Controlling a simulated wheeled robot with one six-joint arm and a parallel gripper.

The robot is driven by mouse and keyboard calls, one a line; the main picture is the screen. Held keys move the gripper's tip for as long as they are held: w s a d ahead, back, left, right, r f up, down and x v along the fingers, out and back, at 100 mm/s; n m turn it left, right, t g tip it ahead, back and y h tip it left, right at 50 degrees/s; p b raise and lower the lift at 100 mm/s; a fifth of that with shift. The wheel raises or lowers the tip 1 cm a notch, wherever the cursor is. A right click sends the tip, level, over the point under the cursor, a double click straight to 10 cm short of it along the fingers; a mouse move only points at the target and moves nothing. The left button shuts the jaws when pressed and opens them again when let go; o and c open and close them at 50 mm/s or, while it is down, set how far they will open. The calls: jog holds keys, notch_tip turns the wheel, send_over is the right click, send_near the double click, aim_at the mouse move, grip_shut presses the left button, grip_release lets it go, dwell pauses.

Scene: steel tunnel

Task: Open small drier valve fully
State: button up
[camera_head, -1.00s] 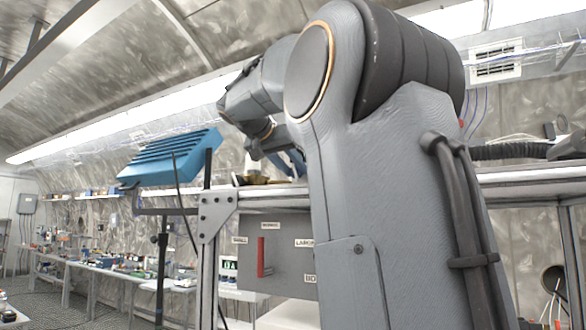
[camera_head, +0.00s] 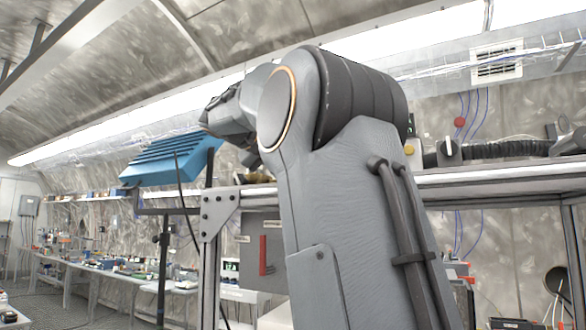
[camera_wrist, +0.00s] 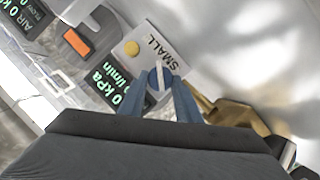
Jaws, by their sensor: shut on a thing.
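My gripper (camera_wrist: 161,84) has blue fingers, shut on this knob from both sides. The fingertips hide part of the knob's rim. A yellow button (camera_wrist: 132,47) sits on the same panel just beyond the knob. In the head view my own arm hides the gripper and the valve.
Beside the panel are green-lit displays (camera_wrist: 113,96) and an orange part (camera_wrist: 76,41). A brass fitting (camera_wrist: 236,113) lies close to the right of the fingers. In the head view, a metal-framed bench (camera_head: 480,181) and a blue ribbed box (camera_head: 170,160) stand near my arm.

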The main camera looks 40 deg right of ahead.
dwell(0.4)
jog(key=o, duration=1.1)
jog(key=shift+c, duration=0.2)
jog(key=shift+r, duration=0.15)
